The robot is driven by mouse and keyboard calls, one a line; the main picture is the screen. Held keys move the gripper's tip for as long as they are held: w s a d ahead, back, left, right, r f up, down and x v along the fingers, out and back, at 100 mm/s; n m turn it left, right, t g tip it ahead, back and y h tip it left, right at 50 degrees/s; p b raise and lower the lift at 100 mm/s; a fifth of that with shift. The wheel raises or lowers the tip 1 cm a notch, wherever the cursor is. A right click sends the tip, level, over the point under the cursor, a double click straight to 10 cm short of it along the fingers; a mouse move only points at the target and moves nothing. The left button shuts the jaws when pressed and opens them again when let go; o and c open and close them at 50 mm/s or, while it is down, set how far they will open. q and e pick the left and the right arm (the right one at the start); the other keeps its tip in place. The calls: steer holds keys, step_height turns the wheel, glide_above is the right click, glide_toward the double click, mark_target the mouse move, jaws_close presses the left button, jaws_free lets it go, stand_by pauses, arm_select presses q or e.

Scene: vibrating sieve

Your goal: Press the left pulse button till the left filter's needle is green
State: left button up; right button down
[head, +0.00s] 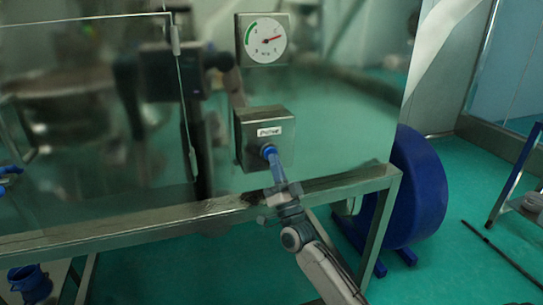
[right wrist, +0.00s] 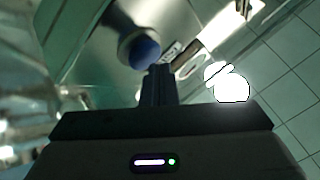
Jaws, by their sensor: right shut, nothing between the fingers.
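The dial gauge (head: 261,38) on the shiny steel cabinet has a green arc at its upper left. Its red needle points right and slightly up, outside the green arc. Below it is a steel box (head: 246,144) with a pulse label and a blue round button (head: 268,151). The button also shows in the right wrist view (right wrist: 145,52). My right gripper (head: 273,163) is shut and empty, its fingertips at the button from below. In the right wrist view the fingertips (right wrist: 160,70) overlap the button's edge; I cannot tell whether they press it.
A steel frame rail (head: 120,230) runs below the cabinet. A large blue wheel-like drum (head: 420,190) stands at right. A blue bucket (head: 30,284) is at lower left. A dark rod (head: 500,255) lies on the green floor at right.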

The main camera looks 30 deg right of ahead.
steer(key=shift+w+d, duration=0.15)
steer(key=shift+w, duration=0.35)
stand_by(0.8)
steer(key=shift+s, duration=0.15)
steer(key=shift+s+a+p, duration=0.25)
steer(key=shift+s+p, duration=0.1)
steer(key=shift+s, duration=0.4)
steer(key=s+p, duration=0.1)
steer(key=s, duration=0.1)
steer(key=s+a+p, duration=0.1)
steer(key=s, duration=0.2)
steer(key=shift+a, duration=0.1)
steer(key=shift+w+f, duration=0.1)
stand_by(0.8)
